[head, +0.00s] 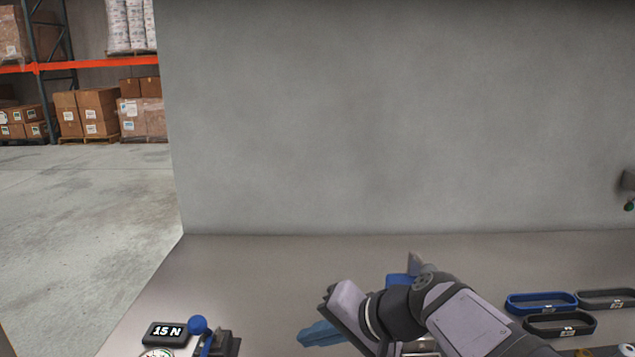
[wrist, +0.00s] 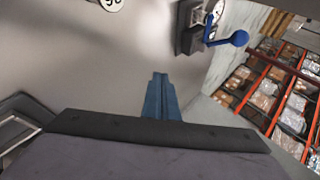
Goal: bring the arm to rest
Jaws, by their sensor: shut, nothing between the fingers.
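My gripper (head: 318,335) hangs over the grey worktop (head: 260,270), low in the middle of the head view, with its blue fingers pointing left. In the wrist view its two blue fingers (wrist: 160,92) lie together, with nothing between them. My arm reaches in from the lower right and hides part of the worktop. A blue piece (head: 397,281) shows behind my wrist, and I cannot tell what it belongs to. The gripper looks clear of other objects.
A grey wall (head: 390,120) closes the back. The worktop behind my gripper is clear.

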